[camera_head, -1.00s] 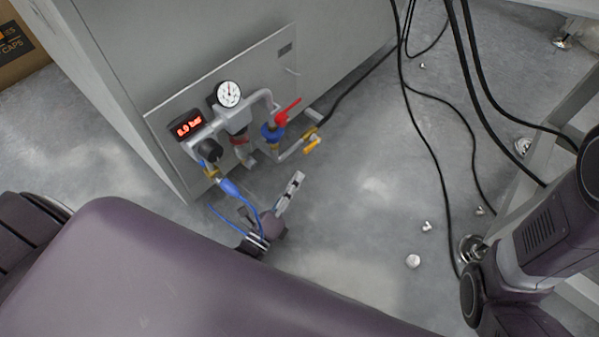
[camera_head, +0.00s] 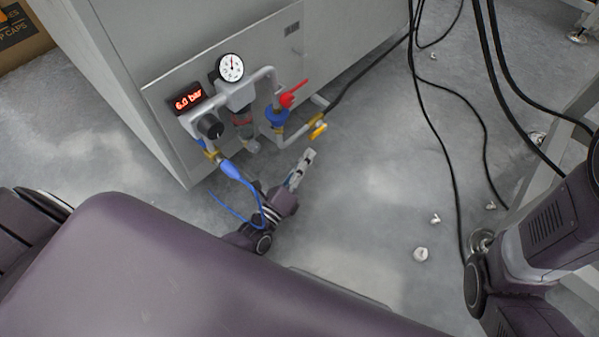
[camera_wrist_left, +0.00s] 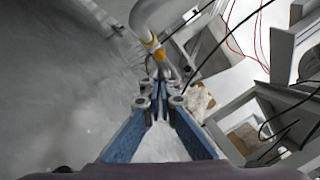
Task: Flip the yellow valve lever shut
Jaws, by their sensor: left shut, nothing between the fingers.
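The yellow valve lever (camera_head: 318,130) sits at the lower right of the pipework on the grey cabinet's panel, on the branch with the black hose. In the left wrist view the yellow piece (camera_wrist_left: 157,54) shows just beyond my fingertips, on a pale pipe. My left gripper (camera_head: 308,157) is just below the lever in the head view, with a small gap between them there. Its fingers are shut and empty; the wrist view shows the fingertips (camera_wrist_left: 160,86) together. I cannot tell whether they touch the lever. My right gripper is out of view.
A red lever (camera_head: 293,93) on a blue valve sits just above left of the yellow one. A gauge (camera_head: 230,67) and a lit display (camera_head: 188,101) reading 6.0 bar are on the panel. A blue hose (camera_head: 240,178) hangs beside my left wrist. Black cables run right.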

